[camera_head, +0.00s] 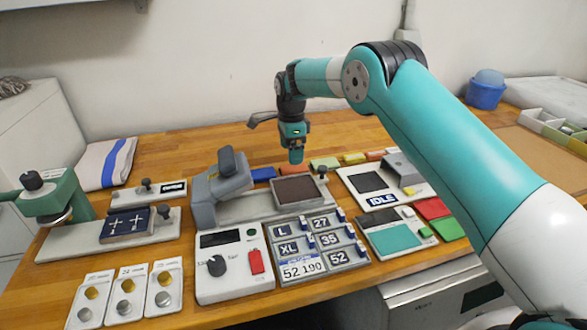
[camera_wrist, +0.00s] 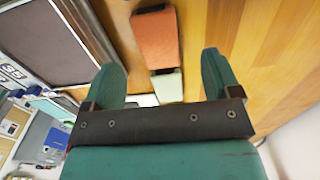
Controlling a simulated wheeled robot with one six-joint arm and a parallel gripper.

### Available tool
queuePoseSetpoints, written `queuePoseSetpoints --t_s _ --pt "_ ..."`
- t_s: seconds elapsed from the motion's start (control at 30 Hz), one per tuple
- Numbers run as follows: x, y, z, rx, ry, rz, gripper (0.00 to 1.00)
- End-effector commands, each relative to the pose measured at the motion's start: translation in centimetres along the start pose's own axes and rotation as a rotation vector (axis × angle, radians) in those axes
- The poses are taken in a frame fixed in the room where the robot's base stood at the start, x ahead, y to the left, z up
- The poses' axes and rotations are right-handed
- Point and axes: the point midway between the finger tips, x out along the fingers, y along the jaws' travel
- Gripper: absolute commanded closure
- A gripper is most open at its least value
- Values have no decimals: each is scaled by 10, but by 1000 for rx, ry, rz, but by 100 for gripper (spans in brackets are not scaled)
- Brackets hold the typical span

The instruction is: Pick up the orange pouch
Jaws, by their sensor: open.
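An orange pouch (camera_wrist: 156,40) lies flat on the wooden bench in the wrist view, beyond and between my fingertips, with a dark strip at its far end. A pale green pouch (camera_wrist: 167,86) lies beside it, closer to my gripper (camera_wrist: 162,66). My gripper is open and empty, and its fingers point toward the bench. In the head view my gripper (camera_head: 296,158) hangs over the back row of pouches and partly hides an orange-red one (camera_head: 285,168). Another orange piece (camera_head: 375,155) lies farther right in that row. I cannot tell the gripper's exact height.
A press with a dark plate (camera_head: 298,188) stands just in front of the row. A blue pouch (camera_head: 262,174), a green pouch (camera_head: 326,163) and a yellow one (camera_head: 353,158) lie in the row. The IDLE device (camera_head: 383,186) stands to the right. Bench behind is clear.

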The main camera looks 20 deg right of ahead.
Motion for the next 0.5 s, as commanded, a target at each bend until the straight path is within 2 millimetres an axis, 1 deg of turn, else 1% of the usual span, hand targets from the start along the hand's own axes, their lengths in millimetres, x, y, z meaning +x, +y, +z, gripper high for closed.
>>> queuePoseSetpoints --t_s 0.07,0.17,0.33,0.4,0.5 --pt "4 0 0 0 0 1 17" --pt "15 2 -1 0 1 3 17" --pt "42 4 -2 0 0 3 17" --pt "49 4 -2 0 0 1 17" --pt "54 4 -2 0 0 -1 17"
